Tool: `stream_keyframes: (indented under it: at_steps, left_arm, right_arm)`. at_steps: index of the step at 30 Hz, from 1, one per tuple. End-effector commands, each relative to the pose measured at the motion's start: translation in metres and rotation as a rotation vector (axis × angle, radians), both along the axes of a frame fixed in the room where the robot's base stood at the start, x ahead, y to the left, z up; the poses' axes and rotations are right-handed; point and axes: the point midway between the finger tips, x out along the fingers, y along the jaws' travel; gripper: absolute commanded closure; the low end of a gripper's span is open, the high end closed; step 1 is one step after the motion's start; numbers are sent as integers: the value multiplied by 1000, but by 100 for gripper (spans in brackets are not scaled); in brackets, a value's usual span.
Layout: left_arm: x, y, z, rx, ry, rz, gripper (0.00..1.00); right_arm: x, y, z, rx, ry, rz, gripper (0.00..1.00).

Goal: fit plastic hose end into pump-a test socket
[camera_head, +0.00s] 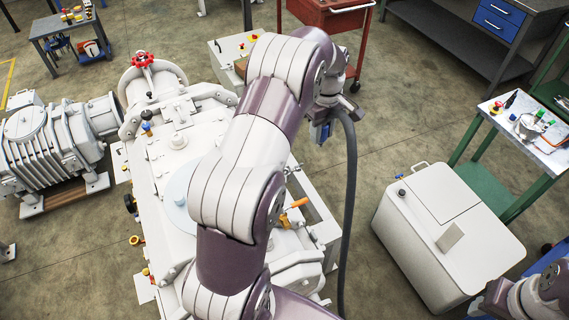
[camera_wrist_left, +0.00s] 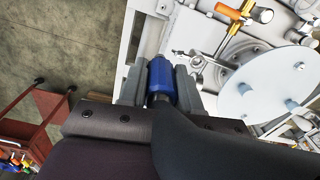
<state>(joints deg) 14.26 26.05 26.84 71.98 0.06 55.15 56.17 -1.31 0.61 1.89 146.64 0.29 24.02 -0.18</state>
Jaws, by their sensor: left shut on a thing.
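My left gripper (camera_head: 322,130) hangs beyond the right side of the large white pump machine (camera_head: 170,150) in the head view. It is shut on the blue end of the plastic hose (camera_wrist_left: 162,82), which sits between the two grey fingers in the left wrist view. The dark hose (camera_head: 350,190) bends over at the gripper and hangs down to the lower edge of the head view. The hose end is apart from the machine. I cannot pick out the test socket. Part of my right arm (camera_head: 535,300) shows at the lower right; its jaws are unclear.
An orange-handled valve (camera_head: 293,212) stands on the machine's right side. A white cabinet (camera_head: 445,235) and a green table (camera_head: 525,135) stand to the right. A red cart (camera_head: 335,20) is behind the gripper. Bare floor (camera_head: 400,120) lies between gripper and table.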

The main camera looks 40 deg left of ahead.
Motion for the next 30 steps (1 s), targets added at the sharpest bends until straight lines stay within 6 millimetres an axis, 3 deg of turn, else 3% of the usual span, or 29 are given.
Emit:
stream_keyframes:
  at_steps: [1,6,10,14,19,26,27,28,30]
  left_arm:
    - [-11,10,-14,-1,4,5,100]
    - [-48,45,-36,-2,5,3,100]
    - [-64,61,-53,0,2,0,100]
    - [-70,66,-66,-2,4,-4,100]
    - [-70,66,-96,-1,3,-5,100]
    - [-69,66,-102,1,-1,-5,100]
    - [-69,66,-102,1,0,-5,54]
    - [-69,66,-102,1,0,-5,45]
    - [-69,66,-102,0,0,-5,42]
  right_arm:
    - [-1,0,-8,0,4,0,57]
    - [0,0,16,0,1,0,57]
    - [0,0,24,0,1,0,57]
    - [0,0,30,0,1,0,57]
    - [0,0,43,0,1,0,57]
    - [0,0,41,0,1,0,57]
    - [0,0,41,0,1,0,57]
    - [0,0,41,0,1,0,57]
    - [0,0,41,0,1,0,57]
